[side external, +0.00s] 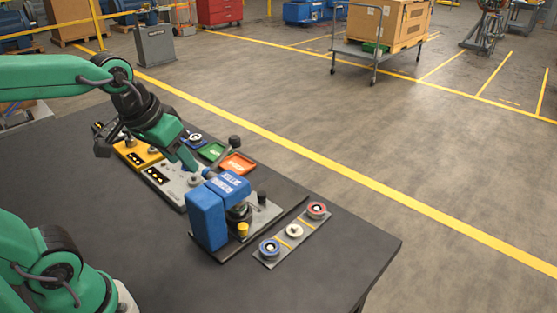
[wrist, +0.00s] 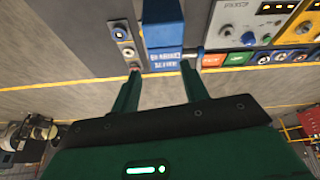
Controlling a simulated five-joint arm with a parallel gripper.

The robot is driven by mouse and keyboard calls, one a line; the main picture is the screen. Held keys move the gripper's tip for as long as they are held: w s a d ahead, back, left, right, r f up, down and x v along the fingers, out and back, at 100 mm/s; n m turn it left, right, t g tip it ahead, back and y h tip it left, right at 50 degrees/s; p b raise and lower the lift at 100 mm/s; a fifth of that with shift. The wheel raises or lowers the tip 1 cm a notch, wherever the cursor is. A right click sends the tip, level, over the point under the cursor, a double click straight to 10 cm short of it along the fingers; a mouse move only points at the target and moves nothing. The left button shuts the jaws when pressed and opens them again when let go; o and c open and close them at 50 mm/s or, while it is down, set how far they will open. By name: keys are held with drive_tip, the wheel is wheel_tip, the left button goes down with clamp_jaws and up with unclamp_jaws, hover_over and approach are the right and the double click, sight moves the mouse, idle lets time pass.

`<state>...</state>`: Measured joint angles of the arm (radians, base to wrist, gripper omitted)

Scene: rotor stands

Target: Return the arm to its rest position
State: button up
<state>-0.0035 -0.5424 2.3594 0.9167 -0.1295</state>
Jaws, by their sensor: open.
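My gripper (side external: 190,160) hangs over the table behind the blue machine in the side external view, with its green fingers pointing down and right. In the wrist view my gripper (wrist: 160,69) has its two fingers spread apart, with nothing held between them. The blue block-shaped machine (side external: 207,220) with a lettered top stands below and beyond the fingertips. It also shows in the wrist view (wrist: 163,25). Whether a fingertip touches it cannot be told. A grey strip (side external: 268,262) beside the machine carries a blue ring, a pale disc and a red ring.
The dark table (side external: 150,240) is clear at the front. A cart with a cardboard box (side external: 395,22) stands on the floor beyond.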

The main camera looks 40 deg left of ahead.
drive_tip(key=shift+m+t, duration=0.5)
drive_tip(key=shift+m, duration=0.3)
drive_tip(key=s, duration=0.4)
drive_tip(key=shift+s+f, duration=0.1)
drive_tip(key=shift+f, duration=0.3)
drive_tip(key=shift+c, duration=0.5)
